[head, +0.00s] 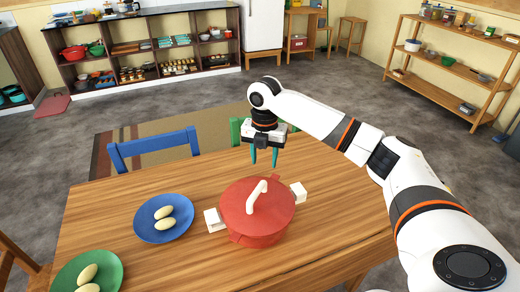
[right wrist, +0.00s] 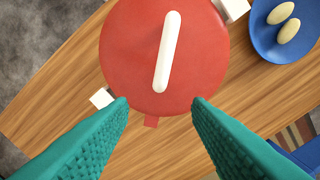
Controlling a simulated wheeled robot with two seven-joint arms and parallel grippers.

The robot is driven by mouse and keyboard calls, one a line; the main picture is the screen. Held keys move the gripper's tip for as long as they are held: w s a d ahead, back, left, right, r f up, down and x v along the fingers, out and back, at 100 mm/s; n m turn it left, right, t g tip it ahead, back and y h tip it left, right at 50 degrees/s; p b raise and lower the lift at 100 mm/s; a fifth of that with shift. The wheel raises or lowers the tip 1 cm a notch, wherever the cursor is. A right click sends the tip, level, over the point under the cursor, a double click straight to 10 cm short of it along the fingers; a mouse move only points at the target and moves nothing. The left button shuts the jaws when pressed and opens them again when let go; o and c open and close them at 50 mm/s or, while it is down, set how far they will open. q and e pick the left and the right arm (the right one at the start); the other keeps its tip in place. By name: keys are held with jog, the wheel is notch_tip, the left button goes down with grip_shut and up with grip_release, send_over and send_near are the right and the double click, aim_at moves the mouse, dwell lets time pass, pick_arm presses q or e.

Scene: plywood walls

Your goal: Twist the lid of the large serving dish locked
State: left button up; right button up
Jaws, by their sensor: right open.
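The large serving dish (head: 254,237) is a red pot with white side handles, standing on the wooden table. Its red lid (head: 238,203) sits on top with a white bar handle (head: 258,196). In the right wrist view the lid (right wrist: 125,50) fills the top middle, and its bar handle (right wrist: 167,52) runs nearly up and down. My right gripper (head: 263,164) is open and empty, pointing down above the table just behind the dish. Its teal fingers (right wrist: 160,104) spread below the lid in the wrist view, apart from the handle. My left gripper is not in view.
A blue plate (head: 145,232) with two pale egg-shaped items lies left of the dish, and a green plate (head: 113,272) with similar items is at the front left. A blue chair (head: 152,150) and a green chair stand behind the table (head: 330,208). The table right of the dish is clear.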

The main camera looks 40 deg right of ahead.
aim_at(264, 180)
notch_tip(264, 180, down, 5)
jog(key=shift+s+f, duration=0.15)
notch_tip(264, 180, down, 4)
jog(key=shift+r+p, duration=0.1)
jog(key=shift+p, duration=0.35)
jog(key=shift+f, duration=0.65)
jog(key=c, duration=0.4)
grip_shut()
jog(key=shift+m+p, duration=0.5)
jog(key=shift+p, duration=0.5)
jog(key=shift+s+d+m+p, duration=0.15)
jog(key=shift+s+m+p, duration=0.2)
jog(key=shift+m+p, duration=0.5)
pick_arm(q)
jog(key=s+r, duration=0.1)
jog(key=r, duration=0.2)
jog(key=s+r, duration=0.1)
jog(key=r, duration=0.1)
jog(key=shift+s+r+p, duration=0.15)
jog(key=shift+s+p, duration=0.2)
